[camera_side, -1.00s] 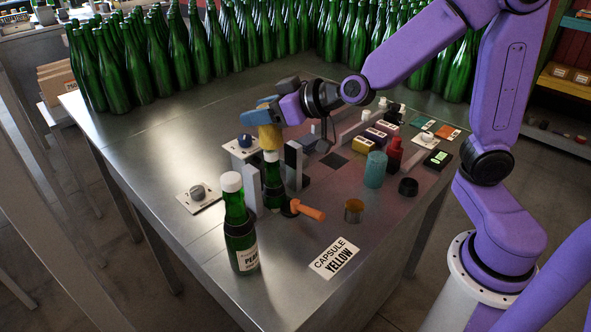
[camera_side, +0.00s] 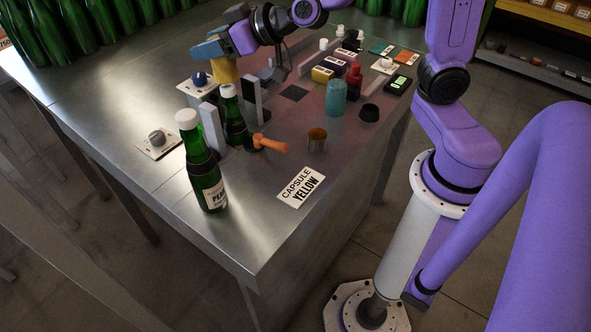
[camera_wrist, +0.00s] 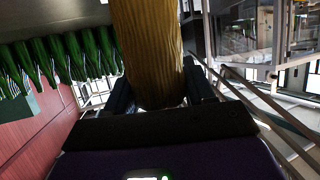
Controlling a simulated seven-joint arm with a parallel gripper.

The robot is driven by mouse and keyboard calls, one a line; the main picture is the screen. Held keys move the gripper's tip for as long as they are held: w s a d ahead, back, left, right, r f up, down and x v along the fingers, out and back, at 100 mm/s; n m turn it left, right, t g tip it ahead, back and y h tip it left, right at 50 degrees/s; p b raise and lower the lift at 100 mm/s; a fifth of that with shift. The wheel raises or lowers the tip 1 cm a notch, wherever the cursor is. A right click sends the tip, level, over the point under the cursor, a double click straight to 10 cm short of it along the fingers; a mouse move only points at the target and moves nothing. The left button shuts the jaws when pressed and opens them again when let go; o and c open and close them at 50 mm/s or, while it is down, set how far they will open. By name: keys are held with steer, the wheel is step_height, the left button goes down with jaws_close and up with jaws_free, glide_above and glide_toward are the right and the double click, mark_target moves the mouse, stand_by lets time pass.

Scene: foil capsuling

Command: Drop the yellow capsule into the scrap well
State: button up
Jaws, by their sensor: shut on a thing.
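The yellow capsule (camera_side: 226,70) is a tapered sleeve in the jaws of my gripper (camera_side: 217,47). It hangs almost upright just above the white top of the green bottle (camera_side: 235,122) between two upright plates; I cannot tell if they touch. In the wrist view the capsule (camera_wrist: 148,50) fills the upper middle, between the dark fingers of my gripper (camera_wrist: 160,95). No scrap well is marked.
A larger green bottle (camera_side: 203,165) stands at the front left, near a knob plate (camera_side: 157,142).

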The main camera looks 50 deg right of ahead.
steer(key=w+d+r, duration=0.1)
steer(key=d+r, duration=0.1)
steer(key=d, duration=0.7)
steer(key=w+d+r, duration=0.2)
steer(key=d, duration=0.7)
steer(key=s+d+f, duration=0.3)
steer(key=d+f, duration=0.2)
steer(key=f, duration=0.3)
steer(key=shift+s+d, duration=0.2)
steer(key=shift+d, duration=0.2)
steer(key=o, duration=1.1)
steer(key=shift+r, duration=0.1)
